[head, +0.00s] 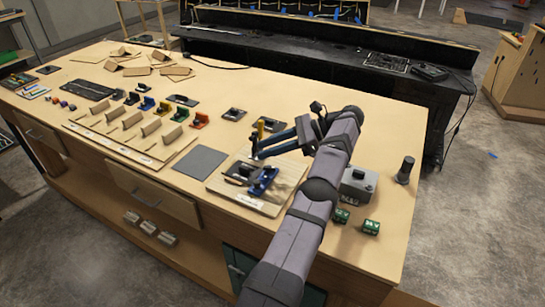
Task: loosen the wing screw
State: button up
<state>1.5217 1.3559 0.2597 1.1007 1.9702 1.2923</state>
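A blue and dark clamp-like fixture (262,181) sits on a light wooden board (258,206) near the table's front edge. A wing screw cannot be made out clearly at this size; it may be part of this fixture or hidden. My gripper (256,148) is above and behind the fixture in the picture, its two dark blue fingers pointing left. My arm crosses the board's right side and hides part of the table.
A grey mat (200,162) lies left of the board. Several coloured clamps (165,107) stand in a row further left. A black bench (310,55) stands behind.

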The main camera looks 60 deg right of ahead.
jog(key=w+a+r+n+g+y+p, duration=0.1)
jog(key=w+a+r+n+g+p, duration=0.15)
jog(key=w+a+r, duration=0.45)
jog(key=w+a+r+n+g+y+p, duration=0.1)
jog(key=w+a+r+n+g+p, duration=0.2)
jog(key=w+a, duration=0.7)
jog(key=m+g+h, duration=0.7)
jog(key=g+h, duration=0.3)
jog(key=g, duration=0.1)
send_near(270, 167)
jog(key=shift+d+m, duration=0.1)
jog(key=shift+m, duration=0.35)
jog(key=shift+s, duration=0.1)
jog(key=shift+p+x, duration=1.25)
jog(key=shift+x, duration=2.35)
